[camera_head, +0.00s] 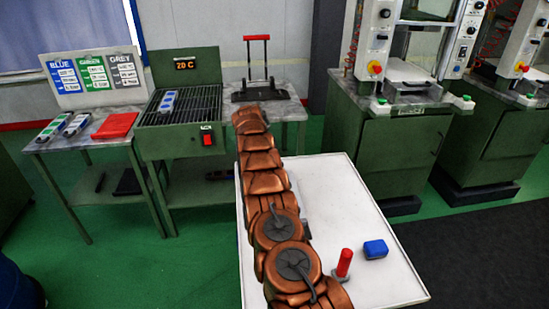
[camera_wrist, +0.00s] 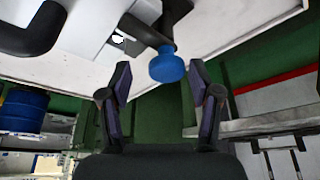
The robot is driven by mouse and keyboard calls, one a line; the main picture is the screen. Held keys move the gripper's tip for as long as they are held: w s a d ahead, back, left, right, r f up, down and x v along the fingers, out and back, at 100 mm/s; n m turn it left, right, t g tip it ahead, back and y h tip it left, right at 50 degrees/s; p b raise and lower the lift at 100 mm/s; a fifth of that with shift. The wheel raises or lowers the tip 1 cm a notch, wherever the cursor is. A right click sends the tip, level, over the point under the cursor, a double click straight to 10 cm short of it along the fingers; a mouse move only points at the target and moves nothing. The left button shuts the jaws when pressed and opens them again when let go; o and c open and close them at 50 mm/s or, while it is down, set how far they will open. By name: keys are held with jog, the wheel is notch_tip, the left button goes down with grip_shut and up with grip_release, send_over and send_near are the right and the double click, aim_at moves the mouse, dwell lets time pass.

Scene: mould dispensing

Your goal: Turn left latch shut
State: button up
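In the wrist view my gripper (camera_wrist: 160,78) is open, with a dark finger on each side. A blue round knob (camera_wrist: 168,66) on a dark stem shows just beyond and between the fingertips, nearer the right one. I see no clear contact with it. I cannot tell whether this knob belongs to the left latch, and no latch is clearly recognisable in either view. In the head view my copper arm reaches away over the white table and hides what is behind it; my gripper is not visible there.
The white table (camera_head: 385,285) carries a red-handled piece (camera_head: 343,262) and a blue block (camera_head: 375,249). A black stand with a red handle (camera_head: 257,38) is beyond my arm. A green grilled unit (camera_head: 182,135) stands left of it, green machines (camera_head: 395,145) right.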

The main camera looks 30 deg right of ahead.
jog(key=shift+w+a, duration=0.1)
jog(key=shift+a, duration=0.05)
jog(key=shift+a+r, duration=0.1)
jog(key=shift+r, duration=0.05)
jog(key=v, duration=0.7)
jog(key=shift+s+r, duration=0.25)
jog(key=shift+r, duration=0.1)
jog(key=shift+a+r, duration=0.1)
dwell(0.5)
